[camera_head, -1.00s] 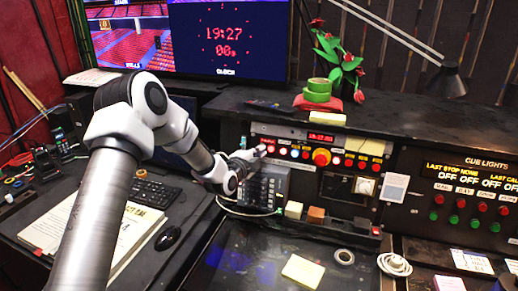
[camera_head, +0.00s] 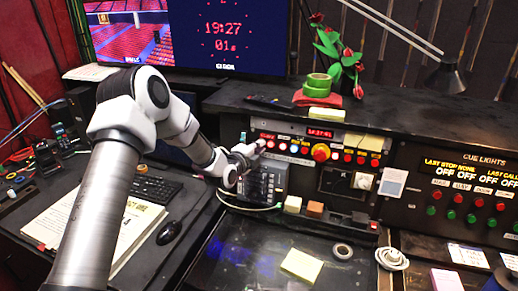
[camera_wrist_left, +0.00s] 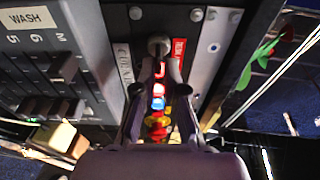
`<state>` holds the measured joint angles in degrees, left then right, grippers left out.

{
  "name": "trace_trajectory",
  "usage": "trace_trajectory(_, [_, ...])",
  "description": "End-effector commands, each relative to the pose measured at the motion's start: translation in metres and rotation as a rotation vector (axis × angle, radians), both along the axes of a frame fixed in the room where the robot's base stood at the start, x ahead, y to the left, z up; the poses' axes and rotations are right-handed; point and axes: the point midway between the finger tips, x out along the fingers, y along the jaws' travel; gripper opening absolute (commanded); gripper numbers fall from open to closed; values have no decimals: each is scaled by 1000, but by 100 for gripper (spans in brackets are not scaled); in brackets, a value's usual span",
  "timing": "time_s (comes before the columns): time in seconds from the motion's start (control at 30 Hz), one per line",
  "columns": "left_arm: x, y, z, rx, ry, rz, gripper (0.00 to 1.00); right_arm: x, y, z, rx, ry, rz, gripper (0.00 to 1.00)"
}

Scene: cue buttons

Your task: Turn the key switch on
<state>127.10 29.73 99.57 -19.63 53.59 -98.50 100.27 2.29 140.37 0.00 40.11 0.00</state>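The key switch (camera_wrist_left: 159,46) shows in the left wrist view as a round grey metal knob at the top of a grey panel, beside a red label. My left gripper (camera_wrist_left: 160,64) has its two dark fingertips at the knob, one on each side of its lower edge. Whether they touch it cannot be told. In the head view my left gripper (camera_head: 257,147) is at the left end of the button panel (camera_head: 285,131) and hides the key switch. My right gripper is not in view.
A row of lit buttons and a red emergency knob (camera_head: 321,152) lie right of the gripper. A lamp arm crosses the upper right.

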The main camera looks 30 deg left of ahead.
Motion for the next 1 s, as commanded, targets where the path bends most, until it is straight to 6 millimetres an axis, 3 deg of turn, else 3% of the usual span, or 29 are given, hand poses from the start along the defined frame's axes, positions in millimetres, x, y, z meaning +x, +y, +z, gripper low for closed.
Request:
trace_trajectory(0.43, [-8,0,2,-2,0,0,31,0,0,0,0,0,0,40])
trace_trajectory(0.57, [-32,-2,6,-7,-1,1,31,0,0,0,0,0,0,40])
trace_trajectory(0.8, [-92,-6,14,-10,-4,3,31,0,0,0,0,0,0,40])
trace_trajectory(1.0, [-115,-8,17,-4,-3,2,31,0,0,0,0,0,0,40])
